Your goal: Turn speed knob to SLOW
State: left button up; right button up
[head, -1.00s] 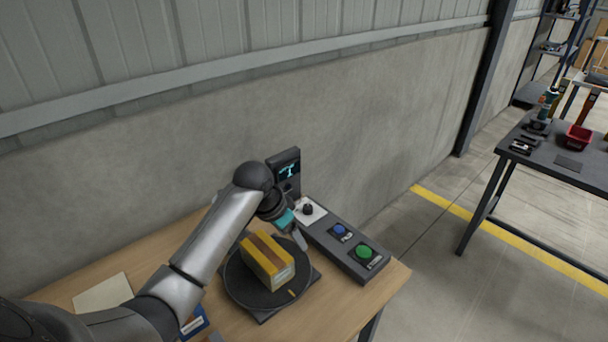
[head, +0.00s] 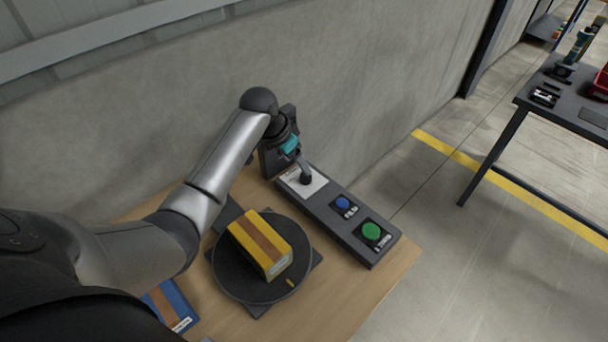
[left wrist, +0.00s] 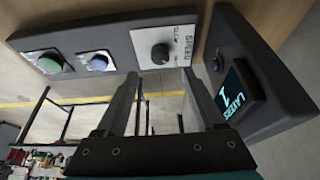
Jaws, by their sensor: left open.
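The black speed knob (left wrist: 160,53) sits on a white plate marked SPEED and SLOW (left wrist: 176,36) at one end of the dark control panel (left wrist: 118,32). In the head view the knob (head: 306,179) shows just below my left gripper (head: 303,167). In the left wrist view my left gripper (left wrist: 160,80) is open, with its two fingers apart and pointing at the knob's plate. The knob appears between and beyond the fingertips; I cannot tell if they touch it. My right gripper is not in view.
The panel also bears a blue button (head: 342,203) and a green button (head: 371,231). A display unit (left wrist: 245,88) stands close beside the gripper. A yellow-brown box (head: 262,245) sits on a dark turntable (head: 238,289). A concrete wall (head: 200,130) is behind.

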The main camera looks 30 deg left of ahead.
aim_at(304, 177)
pick_arm(q)
jog(key=b+x, duration=0.2)
jog(key=x, duration=0.5)
jog(key=shift+w+f, duration=0.1)
jog(key=shift+f, duration=0.2)
jog(key=c, duration=0.4)
grip_shut()
